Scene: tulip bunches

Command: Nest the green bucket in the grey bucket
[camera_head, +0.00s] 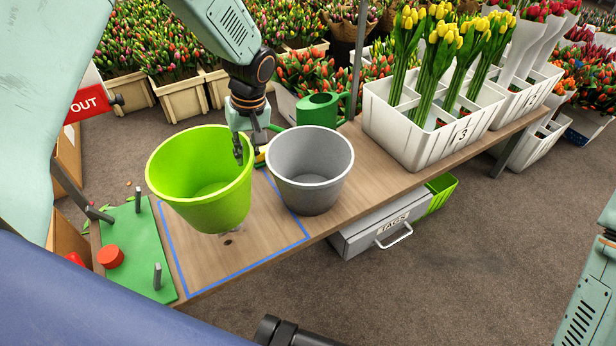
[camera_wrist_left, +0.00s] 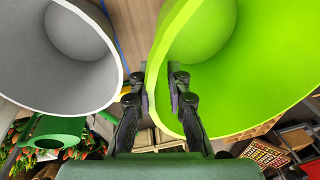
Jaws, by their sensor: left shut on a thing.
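The green bucket (camera_head: 205,203) is in the air above the table's left part, left of the grey bucket. My left gripper (camera_head: 241,155) is shut on its right rim. In the left wrist view the fingers (camera_wrist_left: 163,92) pinch the wall of the green bucket (camera_wrist_left: 245,70). The grey bucket (camera_head: 311,195) stands upright and empty on the table, and it also shows in the left wrist view (camera_wrist_left: 115,85). The two buckets are close side by side and apart. The green bucket looks empty. My right gripper does not show.
Blue tape (camera_head: 240,277) outlines a square on the wooden table (camera_head: 375,186). A green board (camera_head: 137,250) with pegs and a red knob lies at the left. A green watering can (camera_head: 317,112) stands behind the grey bucket. A white divided crate (camera_head: 412,142) with tulips stands to the right.

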